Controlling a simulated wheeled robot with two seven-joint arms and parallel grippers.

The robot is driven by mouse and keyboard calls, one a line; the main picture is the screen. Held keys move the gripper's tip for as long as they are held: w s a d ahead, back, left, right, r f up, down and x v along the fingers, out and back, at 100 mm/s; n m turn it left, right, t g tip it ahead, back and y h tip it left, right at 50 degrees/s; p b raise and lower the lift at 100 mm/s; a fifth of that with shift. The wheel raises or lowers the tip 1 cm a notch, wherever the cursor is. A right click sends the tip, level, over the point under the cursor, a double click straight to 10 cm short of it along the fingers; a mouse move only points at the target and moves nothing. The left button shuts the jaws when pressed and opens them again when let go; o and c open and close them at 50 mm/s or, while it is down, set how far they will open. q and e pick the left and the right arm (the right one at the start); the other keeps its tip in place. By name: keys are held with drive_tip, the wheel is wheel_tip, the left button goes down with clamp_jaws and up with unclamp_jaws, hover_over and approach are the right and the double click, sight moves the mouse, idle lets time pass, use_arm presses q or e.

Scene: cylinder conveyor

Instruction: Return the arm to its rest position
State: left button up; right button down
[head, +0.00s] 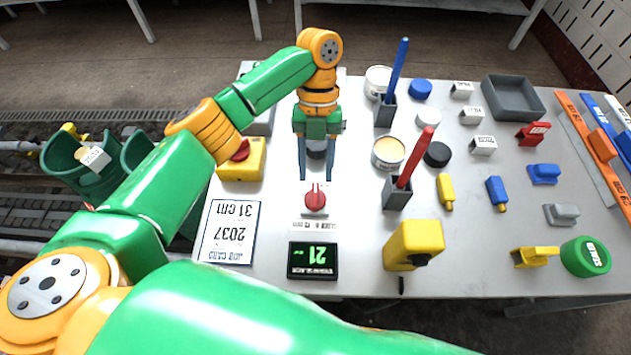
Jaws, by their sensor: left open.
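My left arm reaches in from the left in green and orange links. Its gripper (316,176) points down over the table (350,225), with its two dark fingers apart. A dark round thing (317,152) shows between and behind the fingers; I cannot tell whether they touch it. Just below the fingertips in the picture is a red knob (315,199) on a pale base. My right gripper is not in view.
Left are a yellow box with a red button (240,160), a card (229,232) and green containers (70,158). A display (313,260) stands in front. Right are tins (388,153), pen holders (397,193), a yellow device (413,245) and a grey tray (513,100).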

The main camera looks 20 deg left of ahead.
use_arm(q)
drive_tip(key=shift+v, duration=0.95)
